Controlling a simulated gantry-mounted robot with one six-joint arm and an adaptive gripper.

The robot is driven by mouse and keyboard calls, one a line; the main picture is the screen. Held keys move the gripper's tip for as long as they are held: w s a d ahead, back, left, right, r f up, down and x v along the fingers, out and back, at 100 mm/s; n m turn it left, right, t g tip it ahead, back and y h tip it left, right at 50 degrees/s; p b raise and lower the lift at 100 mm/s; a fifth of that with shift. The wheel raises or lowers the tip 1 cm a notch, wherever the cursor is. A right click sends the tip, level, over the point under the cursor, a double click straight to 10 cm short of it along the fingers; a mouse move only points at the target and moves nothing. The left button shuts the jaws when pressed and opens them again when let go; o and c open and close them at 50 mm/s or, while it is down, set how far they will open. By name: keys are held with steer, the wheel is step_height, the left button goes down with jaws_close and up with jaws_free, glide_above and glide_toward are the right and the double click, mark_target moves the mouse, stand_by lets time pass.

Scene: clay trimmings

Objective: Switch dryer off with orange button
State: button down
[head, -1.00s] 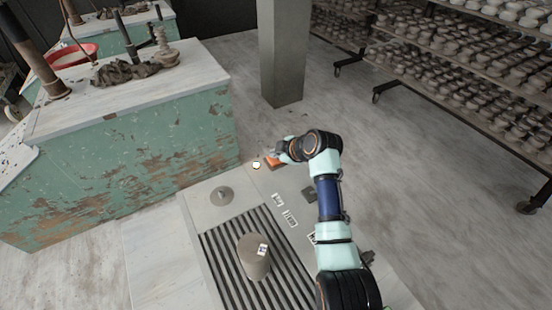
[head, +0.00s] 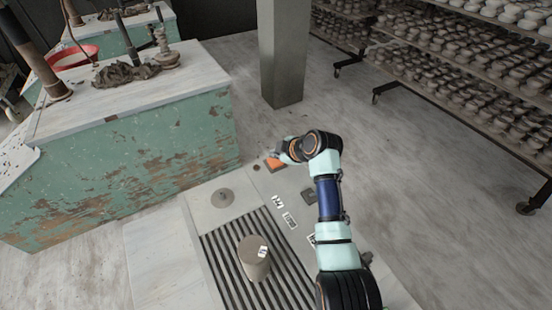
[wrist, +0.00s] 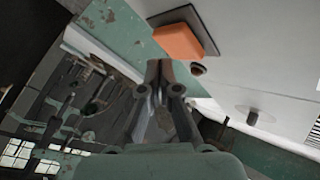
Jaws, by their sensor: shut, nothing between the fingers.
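The orange button (head: 274,163) is a block on a dark plate at the far end of the pale panel. It also shows in the wrist view (wrist: 179,43), at top centre. Beside it is a small round lamp (head: 256,167), now dark; it also shows in the wrist view (wrist: 198,69). My gripper (wrist: 158,68) is shut and empty, its fingertips close to the button's edge. I cannot tell whether they touch it. In the head view my gripper (head: 281,154) is just beyond the button, partly hidden by my wrist.
A grey clay cylinder (head: 254,262) with a label stands on the dark slatted grate (head: 216,250). A round disc (head: 222,196) and a dark block (head: 309,197) sit on the panel. A worn green bench (head: 120,165) stands left, a grey pillar (head: 282,60) behind.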

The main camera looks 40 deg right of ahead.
mark_target(276, 162)
step_height(276, 162, up, 6)
steer(key=p, duration=0.4)
steer(key=shift+p, duration=0.3)
stand_by(0.4)
